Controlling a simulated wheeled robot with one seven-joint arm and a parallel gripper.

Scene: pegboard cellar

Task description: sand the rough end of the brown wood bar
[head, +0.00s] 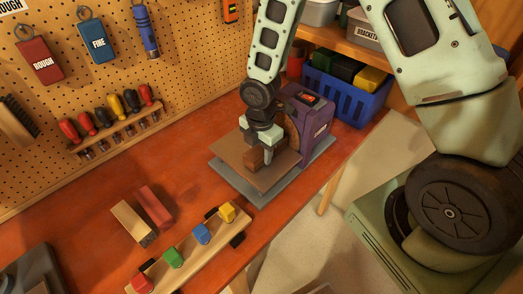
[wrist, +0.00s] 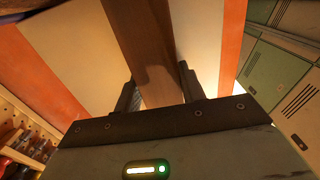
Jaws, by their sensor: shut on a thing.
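My gripper (head: 260,143) is shut on the brown wood bar (head: 253,159) and holds it low over the flat table (head: 235,153) of a purple sanding machine (head: 313,117). In the wrist view the bar (wrist: 147,45) runs between the two fingers (wrist: 158,92) and away from the palm. The machine's round brown disc (head: 293,134) stands just right of the gripper in the head view. The far end of the bar is hidden by the gripper there, so I cannot tell whether it touches the disc.
A tan bar (head: 131,223) and a red bar (head: 154,206) lie on the red-brown bench (head: 80,228). A wooden rack (head: 190,252) with several coloured blocks stands in front. A blue crate (head: 345,98) stands behind the machine. ROUGH (head: 39,61) and FINE (head: 98,41) blocks hang on the pegboard.

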